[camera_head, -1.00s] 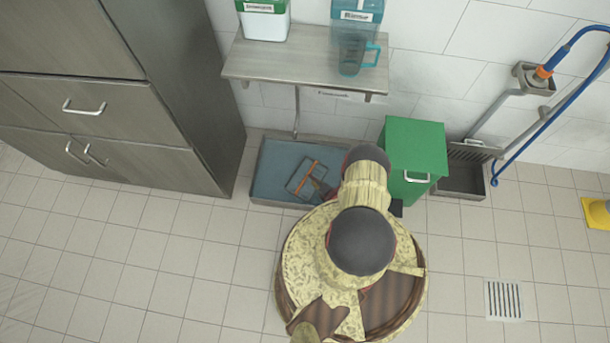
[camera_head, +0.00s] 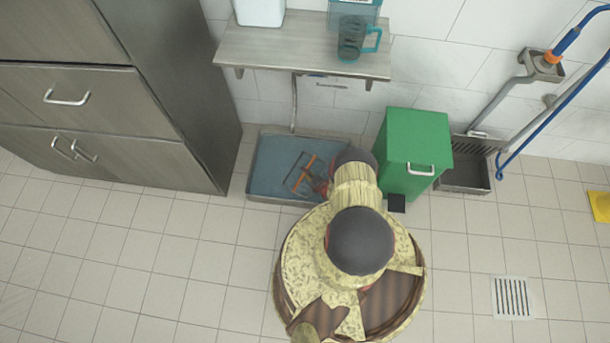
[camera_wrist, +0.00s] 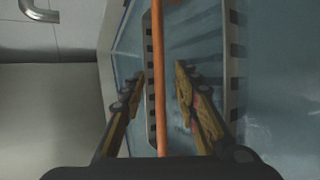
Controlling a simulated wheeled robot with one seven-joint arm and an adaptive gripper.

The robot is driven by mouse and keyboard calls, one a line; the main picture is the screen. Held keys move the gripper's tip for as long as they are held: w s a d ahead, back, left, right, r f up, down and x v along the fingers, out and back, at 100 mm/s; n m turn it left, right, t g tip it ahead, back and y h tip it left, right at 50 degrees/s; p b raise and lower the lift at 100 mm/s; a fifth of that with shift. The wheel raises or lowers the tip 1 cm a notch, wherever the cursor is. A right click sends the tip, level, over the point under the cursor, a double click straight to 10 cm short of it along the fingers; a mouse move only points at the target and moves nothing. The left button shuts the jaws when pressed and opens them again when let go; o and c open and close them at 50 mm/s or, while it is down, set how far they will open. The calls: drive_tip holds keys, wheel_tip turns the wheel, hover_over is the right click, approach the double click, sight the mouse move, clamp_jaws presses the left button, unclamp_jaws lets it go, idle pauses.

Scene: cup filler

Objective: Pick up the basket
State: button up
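The basket (camera_head: 303,172) is a small dark frame with an orange handle. It is in the shallow blue tray (camera_head: 262,185) on the floor, and my arm partly covers its right side. In the wrist view the orange handle (camera_wrist: 157,50) runs lengthwise between the two fingers of my gripper (camera_wrist: 159,76). The fingers are apart, with visible gaps on both sides of the handle. Dark-notched pale edges of the basket (camera_wrist: 235,60) show beyond. In the head view my gripper is mostly hidden by my arm.
A grey cabinet (camera_head: 100,105) stands left of the tray. A shelf (camera_head: 300,50) with a teal jug (camera_head: 352,38) hangs above it. A green bin (camera_head: 413,145) stands close on the right, with a grey floor basin (camera_head: 465,178) beyond. The tiled floor at left is clear.

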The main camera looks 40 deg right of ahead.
drive_tip(key=shift+w+f, duration=0.4)
drive_tip(key=shift+w, duration=0.15)
drive_tip(key=shift+c, duration=0.7)
clamp_jaws()
